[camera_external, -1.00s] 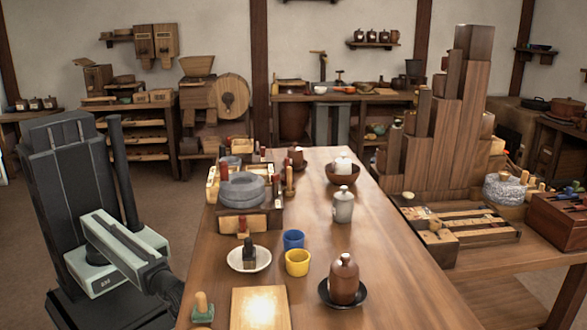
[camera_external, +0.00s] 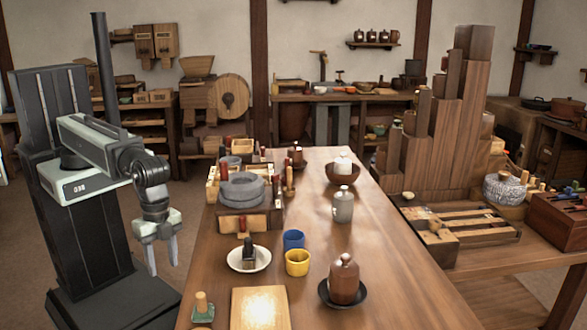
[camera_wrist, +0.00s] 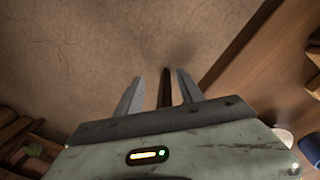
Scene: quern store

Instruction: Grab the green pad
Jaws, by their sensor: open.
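A small green pad (camera_external: 203,316) with a wooden knob handle lies at the near left corner of the table in the external view. I cannot make it out in the wrist view. My gripper (camera_external: 162,260) hangs pointing down, left of the table edge, up and to the left of the pad in the picture. Its fingers are apart with nothing between them; in the wrist view the gripper (camera_wrist: 157,90) shows over bare floor.
A wooden board (camera_external: 260,308) lies right of the pad. A white saucer (camera_external: 249,259) with a dark brush-like thing, a yellow cup (camera_external: 297,262), a blue cup (camera_external: 293,240) and a brown jar (camera_external: 344,280) stand nearby. A stone quern (camera_external: 241,190) sits farther back.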

